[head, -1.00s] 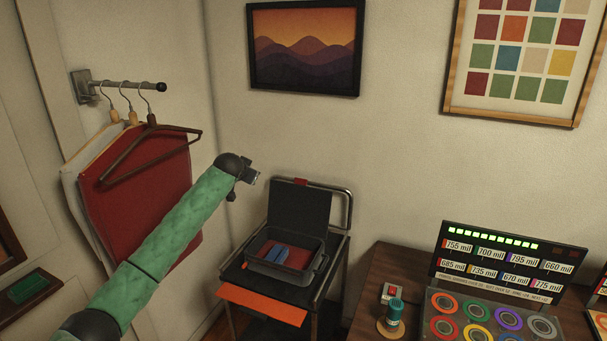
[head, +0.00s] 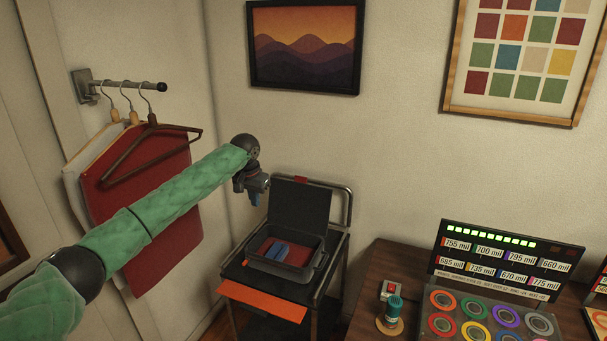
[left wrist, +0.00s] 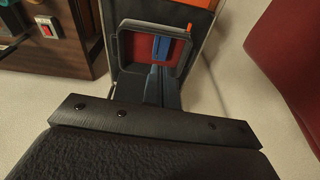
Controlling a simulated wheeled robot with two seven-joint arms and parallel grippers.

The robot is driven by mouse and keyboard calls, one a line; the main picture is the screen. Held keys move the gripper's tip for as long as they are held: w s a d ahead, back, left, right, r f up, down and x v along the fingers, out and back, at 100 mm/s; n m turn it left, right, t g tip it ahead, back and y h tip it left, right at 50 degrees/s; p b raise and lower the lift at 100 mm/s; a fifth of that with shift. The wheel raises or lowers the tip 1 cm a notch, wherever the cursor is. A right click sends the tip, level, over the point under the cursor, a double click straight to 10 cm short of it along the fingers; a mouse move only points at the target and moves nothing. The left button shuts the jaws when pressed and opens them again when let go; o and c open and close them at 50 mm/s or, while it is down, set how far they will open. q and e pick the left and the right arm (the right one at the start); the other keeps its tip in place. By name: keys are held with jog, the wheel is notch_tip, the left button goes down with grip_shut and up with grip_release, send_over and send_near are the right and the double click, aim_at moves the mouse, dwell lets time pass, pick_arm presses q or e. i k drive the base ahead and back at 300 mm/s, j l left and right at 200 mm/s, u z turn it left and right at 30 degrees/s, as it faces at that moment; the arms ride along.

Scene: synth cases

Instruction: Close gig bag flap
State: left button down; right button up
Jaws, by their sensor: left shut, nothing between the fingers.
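The gig bag appears as a small dark open case (head: 262,262) on a cart. Its dark flap (head: 301,207) stands upright at the back, with a red tab on its top edge. In the left wrist view, the grey fingers (left wrist: 158,75) overlap the open case (left wrist: 120,45). A dark bolted surface hides the lower part there. My right gripper is out of view.
The cart (head: 325,275) has a raised tube handle and an orange panel (head: 262,301) at its front. Hangers with a red cloth (head: 165,215) hang at left, behind my arm. A desk with a red-button box (head: 390,291) stands at right.

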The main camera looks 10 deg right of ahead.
aim_at(297, 205)
jog(key=i+l, duration=1.25)
